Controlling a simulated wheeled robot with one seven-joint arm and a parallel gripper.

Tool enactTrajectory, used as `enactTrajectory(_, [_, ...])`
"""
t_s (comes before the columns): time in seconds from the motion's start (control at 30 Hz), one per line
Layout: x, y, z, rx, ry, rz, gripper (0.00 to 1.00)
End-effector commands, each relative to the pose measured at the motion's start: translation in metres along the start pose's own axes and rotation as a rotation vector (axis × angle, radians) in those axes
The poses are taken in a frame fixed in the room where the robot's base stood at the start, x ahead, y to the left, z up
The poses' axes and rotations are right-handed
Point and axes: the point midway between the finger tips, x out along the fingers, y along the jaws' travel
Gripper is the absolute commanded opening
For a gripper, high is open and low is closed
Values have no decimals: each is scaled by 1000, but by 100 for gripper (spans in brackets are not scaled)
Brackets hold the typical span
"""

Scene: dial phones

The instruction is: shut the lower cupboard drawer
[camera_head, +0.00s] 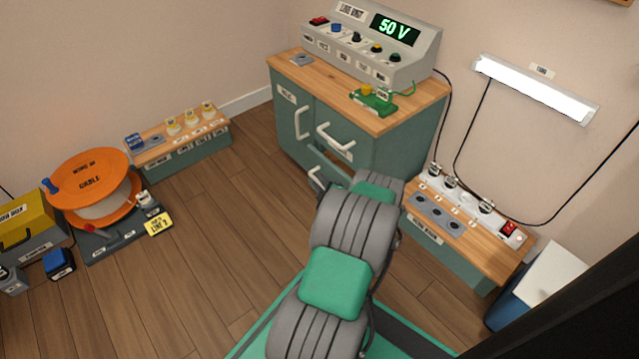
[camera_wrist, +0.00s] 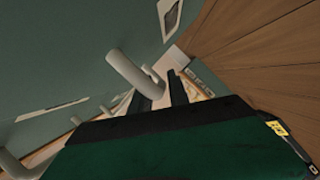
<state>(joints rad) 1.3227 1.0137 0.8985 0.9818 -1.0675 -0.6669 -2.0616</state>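The green cupboard (camera_head: 402,145) with a wooden top stands against the back wall. Its lower drawer (camera_head: 327,162) appears to stick out a little, with a dark gap above its front; my arm hides much of it. Its white handle (camera_head: 315,178) shows just left of my arm. In the head view my gripper is hidden behind my arm. In the wrist view my gripper (camera_wrist: 161,90) has two dark fingers apart, with light surfaces showing between them. A thick white handle (camera_wrist: 130,72) is close to the fingertips; whether they touch is unclear.
The left door handle (camera_head: 300,122) and upper drawer handle (camera_head: 334,137) are on the cupboard front. A low wooden bench with sockets (camera_head: 465,225) stands to the right of my arm. An orange cable reel (camera_head: 92,178) is at the left. Floor between is clear.

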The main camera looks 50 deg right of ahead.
Motion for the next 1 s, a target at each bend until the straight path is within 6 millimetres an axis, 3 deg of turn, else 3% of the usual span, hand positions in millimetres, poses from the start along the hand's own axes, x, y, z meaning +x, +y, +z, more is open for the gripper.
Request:
enactTrajectory(0.23, [0,0,0,0,0,0,0])
enactTrajectory(1.0, [0,0,0,0,0,-1,0])
